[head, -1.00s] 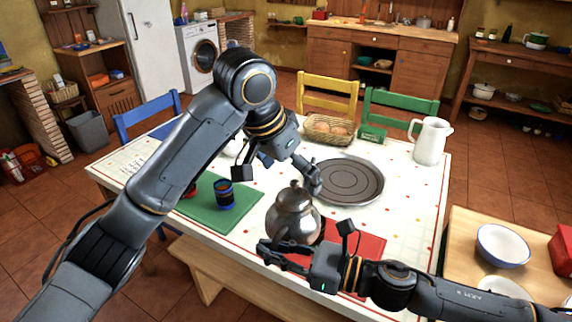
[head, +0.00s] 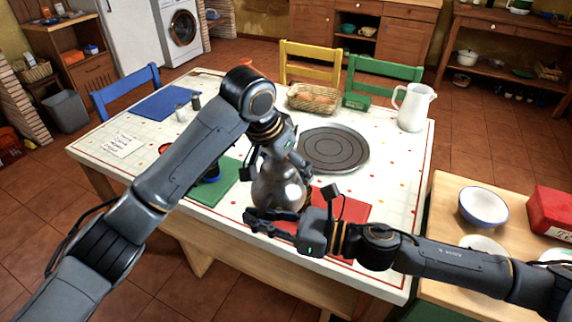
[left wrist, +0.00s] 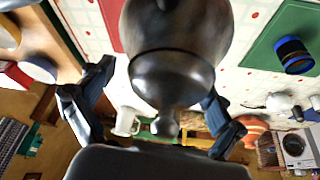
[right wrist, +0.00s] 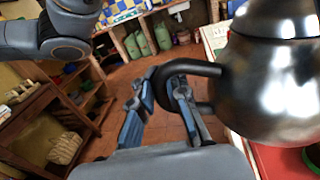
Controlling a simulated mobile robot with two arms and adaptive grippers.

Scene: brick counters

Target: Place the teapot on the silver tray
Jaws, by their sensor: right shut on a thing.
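The shiny metal teapot (head: 279,188) is near the front edge of the table, beside the red mat; I cannot tell if its base touches the table. The round, dark grey metal tray (head: 333,135) lies flat and bare behind it to the right. My right gripper (head: 257,219) is shut on the teapot's black handle, which shows between its fingers in the right wrist view (right wrist: 185,68). My left gripper (head: 292,158) is open at the teapot's top and hides the lid in the head view. In the left wrist view the teapot's lid (left wrist: 168,75) lies between the spread fingers.
A red mat (head: 343,206) and a green mat (head: 222,187) lie on the table. A dark blue cup (left wrist: 293,53) stands on the green mat. A bread basket (head: 313,98) and white pitcher (head: 413,108) stand farther back. A side counter at right holds a bowl (head: 483,207).

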